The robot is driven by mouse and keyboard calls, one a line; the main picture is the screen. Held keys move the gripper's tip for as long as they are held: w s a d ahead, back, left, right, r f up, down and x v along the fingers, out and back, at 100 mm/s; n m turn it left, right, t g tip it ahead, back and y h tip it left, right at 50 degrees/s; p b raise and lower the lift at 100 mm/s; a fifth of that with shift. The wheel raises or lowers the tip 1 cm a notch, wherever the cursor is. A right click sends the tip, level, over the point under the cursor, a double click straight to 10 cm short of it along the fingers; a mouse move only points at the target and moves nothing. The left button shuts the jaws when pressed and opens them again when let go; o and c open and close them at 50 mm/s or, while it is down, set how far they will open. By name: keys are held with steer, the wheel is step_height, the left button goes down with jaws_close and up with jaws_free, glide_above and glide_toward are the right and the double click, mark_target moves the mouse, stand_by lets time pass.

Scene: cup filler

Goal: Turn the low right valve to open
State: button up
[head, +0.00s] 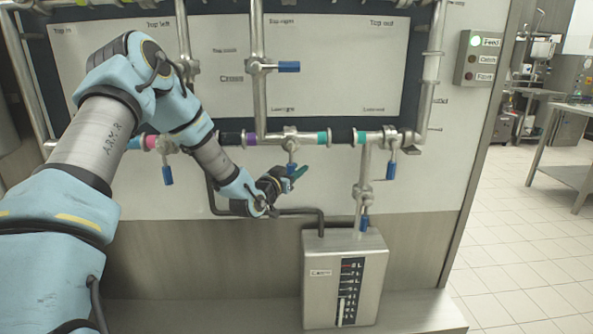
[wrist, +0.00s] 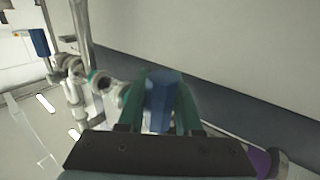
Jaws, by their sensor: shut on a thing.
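The low right valve (head: 291,137) sits on the lower horizontal pipe, under a blurred label that seems to read "Low right". Its blue handle (head: 291,168) hangs downward, partly hidden by my gripper (head: 297,174). In the wrist view the blue handle (wrist: 160,95) stands between the two green fingers of my gripper (wrist: 160,110), which are shut on it from both sides.
Other blue-handled valves are nearby: top right (head: 259,67) with its handle sideways, and low out (head: 390,140) with its handle down. A metal level tank (head: 318,285) stands below right. A switch box (head: 478,58) shows a green light at "Feed".

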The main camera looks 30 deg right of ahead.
jaws_close()
stand_by(0.7)
steer(key=shift+d+f+b, duration=0.1)
steer(key=shift+b, duration=0.2)
steer(key=s+d+r+n+t+h+b, duration=0.2)
steer(key=d+r+n+t+b, duration=0.1)
steer(key=n+b, duration=0.6)
steer(key=shift+s+d+r+n+t+b, duration=0.15)
steer(key=shift+d+r+n+t+b, duration=0.25)
steer(key=shift+d+t+b, duration=1)
steer(key=shift+a+r, duration=0.1)
steer(key=shift+a, duration=0.4)
steer(key=o, duration=0.9)
jaws_free()
